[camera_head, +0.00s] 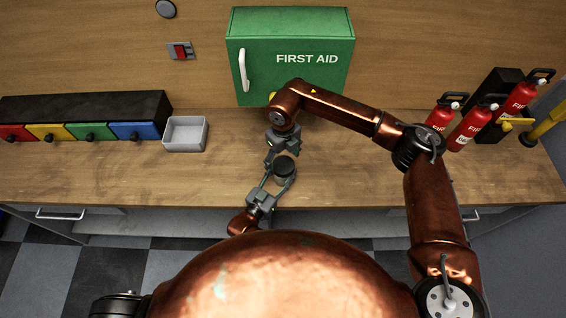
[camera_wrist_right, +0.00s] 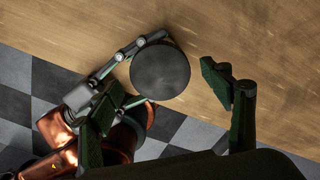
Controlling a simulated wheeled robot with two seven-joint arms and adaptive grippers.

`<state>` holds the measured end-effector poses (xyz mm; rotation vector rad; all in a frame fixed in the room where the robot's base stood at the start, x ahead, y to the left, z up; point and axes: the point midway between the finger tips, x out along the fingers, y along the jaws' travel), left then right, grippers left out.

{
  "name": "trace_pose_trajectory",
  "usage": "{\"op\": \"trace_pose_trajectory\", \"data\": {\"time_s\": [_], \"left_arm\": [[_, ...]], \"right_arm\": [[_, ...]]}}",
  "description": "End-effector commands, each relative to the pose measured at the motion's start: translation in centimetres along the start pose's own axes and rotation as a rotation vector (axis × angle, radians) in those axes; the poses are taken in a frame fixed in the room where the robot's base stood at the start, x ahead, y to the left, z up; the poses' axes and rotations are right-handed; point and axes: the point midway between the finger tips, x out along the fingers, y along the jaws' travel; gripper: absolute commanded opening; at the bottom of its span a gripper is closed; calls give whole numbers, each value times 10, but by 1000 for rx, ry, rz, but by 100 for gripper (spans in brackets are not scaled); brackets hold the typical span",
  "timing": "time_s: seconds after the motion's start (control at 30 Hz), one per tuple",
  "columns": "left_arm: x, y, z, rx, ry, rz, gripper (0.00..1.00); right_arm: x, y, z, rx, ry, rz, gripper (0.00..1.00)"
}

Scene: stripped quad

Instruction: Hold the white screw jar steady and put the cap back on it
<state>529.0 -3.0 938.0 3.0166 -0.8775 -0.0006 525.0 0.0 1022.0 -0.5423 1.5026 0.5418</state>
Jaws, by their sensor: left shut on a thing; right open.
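A dark round cap (camera_head: 285,164) shows at the front edge of the bench, between the fingers of my left gripper (camera_head: 279,179). In the right wrist view the cap (camera_wrist_right: 160,70) is a flat dark disc seen from above. It appears to sit on top of the jar, whose white body is mostly hidden beneath it; I cannot tell whether it is screwed down. My left gripper is shut on the jar, one finger on each side. My right gripper (camera_head: 279,152) is open above and just behind it. Its spread fingers (camera_wrist_right: 160,84) flank the disc without touching it.
A green first aid box (camera_head: 290,58) stands behind my right arm. A grey tray (camera_head: 186,134) and coloured drawers (camera_head: 80,131) are at the left. Red extinguishers (camera_head: 470,125) stand at the right. The wooden bench (camera_head: 350,175) is clear around the jar.

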Motion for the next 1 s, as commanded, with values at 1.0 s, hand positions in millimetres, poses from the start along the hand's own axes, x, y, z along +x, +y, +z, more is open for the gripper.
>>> {"op": "trace_pose_trajectory", "data": {"time_s": [1.0], "left_arm": [[0, -1, 0, 0, 0, -1, 0]], "right_arm": [[-49, -1, 0, -696, -1, -2, 72]]}}
